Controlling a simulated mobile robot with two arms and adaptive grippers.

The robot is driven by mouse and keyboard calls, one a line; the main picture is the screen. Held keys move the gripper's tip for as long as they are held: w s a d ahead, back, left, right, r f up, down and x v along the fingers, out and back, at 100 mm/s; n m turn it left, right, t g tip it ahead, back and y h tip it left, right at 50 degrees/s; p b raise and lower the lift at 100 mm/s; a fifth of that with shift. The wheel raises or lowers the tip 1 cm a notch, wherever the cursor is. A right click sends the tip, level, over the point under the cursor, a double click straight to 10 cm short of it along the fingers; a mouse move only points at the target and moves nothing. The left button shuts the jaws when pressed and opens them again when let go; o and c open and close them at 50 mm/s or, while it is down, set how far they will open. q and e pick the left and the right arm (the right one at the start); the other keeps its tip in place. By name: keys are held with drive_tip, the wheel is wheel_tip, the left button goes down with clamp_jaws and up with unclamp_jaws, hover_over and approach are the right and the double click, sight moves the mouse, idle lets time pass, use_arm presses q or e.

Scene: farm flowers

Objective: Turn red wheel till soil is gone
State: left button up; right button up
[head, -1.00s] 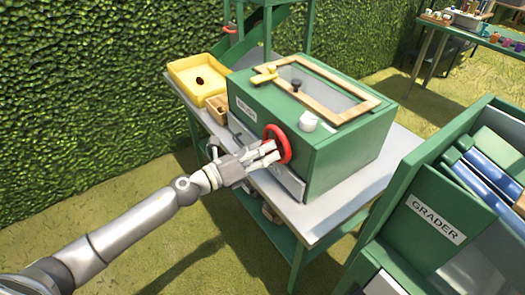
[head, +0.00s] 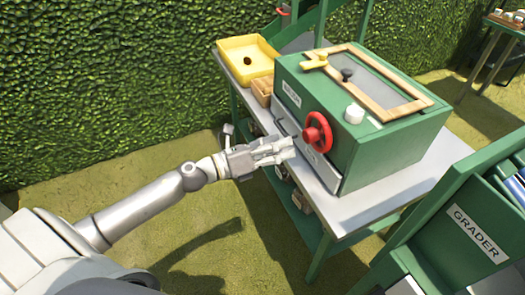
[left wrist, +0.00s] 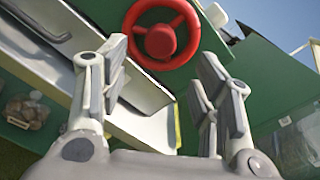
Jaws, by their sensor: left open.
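The red wheel (head: 317,132) is on the front side of a green box machine (head: 375,150) on the metal-topped table. My left gripper (head: 288,147) is just left of the wheel and a little below it, apart from it and empty. In the left wrist view the wheel (left wrist: 161,32) shows whole beyond my open left fingers (left wrist: 163,75), with its hub and spokes clear. The wood-framed window (head: 375,80) on top looks grey, and I cannot make out soil inside. My right gripper is not in view.
A yellow tray (head: 247,60) with a dark item and a small wooden box (head: 262,92) stand at the table's left end. A white knob (head: 354,113) sits on the machine's top edge. The green grader (head: 470,225) stands at the right.

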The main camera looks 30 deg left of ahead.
use_arm(q)
drive_tip(key=shift+v, duration=2.3)
drive_tip(key=shift+f, duration=0.1)
